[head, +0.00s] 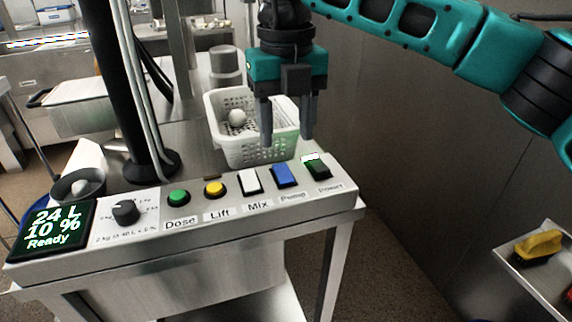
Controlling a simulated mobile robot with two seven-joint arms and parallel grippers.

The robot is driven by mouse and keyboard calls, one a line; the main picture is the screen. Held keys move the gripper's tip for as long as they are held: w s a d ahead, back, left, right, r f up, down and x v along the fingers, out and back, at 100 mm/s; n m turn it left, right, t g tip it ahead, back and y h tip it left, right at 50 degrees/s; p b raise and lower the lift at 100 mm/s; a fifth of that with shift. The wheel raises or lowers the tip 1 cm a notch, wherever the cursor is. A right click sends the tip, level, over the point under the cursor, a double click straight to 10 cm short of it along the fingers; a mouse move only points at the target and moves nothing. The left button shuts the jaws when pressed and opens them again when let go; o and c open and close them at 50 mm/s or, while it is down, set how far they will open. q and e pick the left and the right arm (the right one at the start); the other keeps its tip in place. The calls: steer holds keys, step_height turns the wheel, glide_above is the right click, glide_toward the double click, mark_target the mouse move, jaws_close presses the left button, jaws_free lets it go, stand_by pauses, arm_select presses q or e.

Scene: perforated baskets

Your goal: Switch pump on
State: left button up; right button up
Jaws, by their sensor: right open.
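A control panel (218,230) carries a blue rocker switch (284,177), with a blurry label below it that seems to read Pump. The white Mix switch (249,183) is to its left. A dark green switch (317,171) with a white top edge is to its right, its label hard to read. My right gripper (287,139) is open and empty, fingers pointing down. In the picture its tips are above the blue switch, in front of the basket, and apart from the switch. My left gripper is out of view.
A white perforated basket (226,146) holding a pale round item (237,117) stands behind the panel. A black column (123,80) rises at left. The display (52,228) reads 24 L, 10 %, Ready. Green Dose and yellow Lift buttons, a knob (125,212) and a right-hand wall are near.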

mark_target(286, 178)
step_height(286, 178, down, 6)
steer(key=shift+f, duration=0.15)
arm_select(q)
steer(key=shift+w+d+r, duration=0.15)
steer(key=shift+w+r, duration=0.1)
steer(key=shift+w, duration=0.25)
arm_select(e)
steer(key=shift+f, duration=0.7)
steer(key=shift+c, duration=0.3)
